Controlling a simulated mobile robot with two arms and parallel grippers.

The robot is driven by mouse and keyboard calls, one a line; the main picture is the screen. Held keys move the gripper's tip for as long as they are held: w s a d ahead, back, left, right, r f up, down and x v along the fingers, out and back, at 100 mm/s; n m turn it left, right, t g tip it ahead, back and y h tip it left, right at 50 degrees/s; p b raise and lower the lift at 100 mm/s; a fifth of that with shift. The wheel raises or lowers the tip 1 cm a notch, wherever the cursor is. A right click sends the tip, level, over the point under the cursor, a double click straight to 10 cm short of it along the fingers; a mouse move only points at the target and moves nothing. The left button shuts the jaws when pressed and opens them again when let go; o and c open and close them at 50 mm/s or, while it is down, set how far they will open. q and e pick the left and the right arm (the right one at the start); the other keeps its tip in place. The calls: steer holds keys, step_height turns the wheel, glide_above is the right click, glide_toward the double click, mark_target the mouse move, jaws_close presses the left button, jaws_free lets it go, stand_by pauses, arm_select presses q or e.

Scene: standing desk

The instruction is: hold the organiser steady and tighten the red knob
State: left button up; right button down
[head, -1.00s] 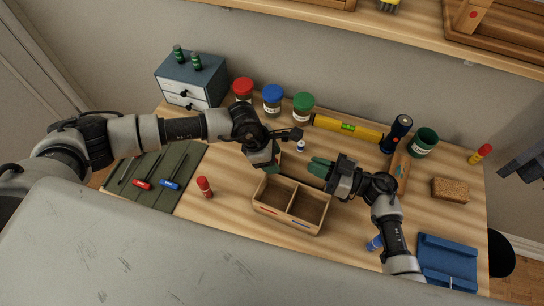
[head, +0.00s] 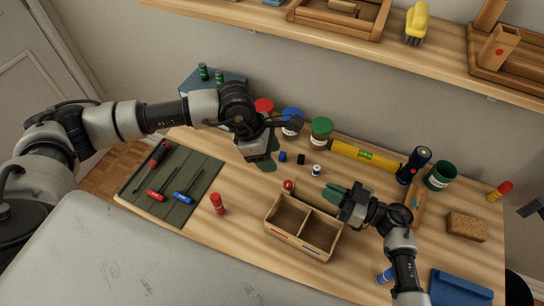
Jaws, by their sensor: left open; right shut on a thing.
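The organiser (head: 303,252) is an open wooden box with two compartments near the middle of the desk. The red knob (head: 288,185) stands at its far left corner, with nothing touching it. My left gripper (head: 264,158) is open and empty, behind and left of the knob, apart from it. My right gripper (head: 334,193) is at the organiser's far right side, its green fingers by the back edge. It is shut on the organiser, though the exact contact is hard to see.
A red cylinder (head: 217,203) stands left of the organiser. A green mat (head: 190,208) with screwdrivers lies further left. Small blue (head: 282,156), black (head: 301,159) and white (head: 316,170) items stand behind the organiser. Jars (head: 321,131) and a yellow level (head: 366,156) line the back.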

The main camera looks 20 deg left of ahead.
mark_target(286, 184)
arm_select(q)
steer(key=d+f+n, duration=0.1)
steer(key=f+n, duration=0.1)
steer(key=f, duration=0.1)
steer(key=d+f+n+t+y, duration=0.1)
steer(key=f+n, duration=0.1)
steer(key=f, duration=0.2)
steer(key=d+f+n+t, duration=0.1)
steer(key=d+f+n, duration=0.1)
steer(key=f, duration=0.2)
steer(key=shift+w+f+n, duration=0.1)
steer(key=shift+w+n, duration=0.1)
steer(key=shift+n, duration=0.2)
stand_by(0.4)
steer(key=c, duration=0.9)
steer(key=shift+m, duration=1.1)
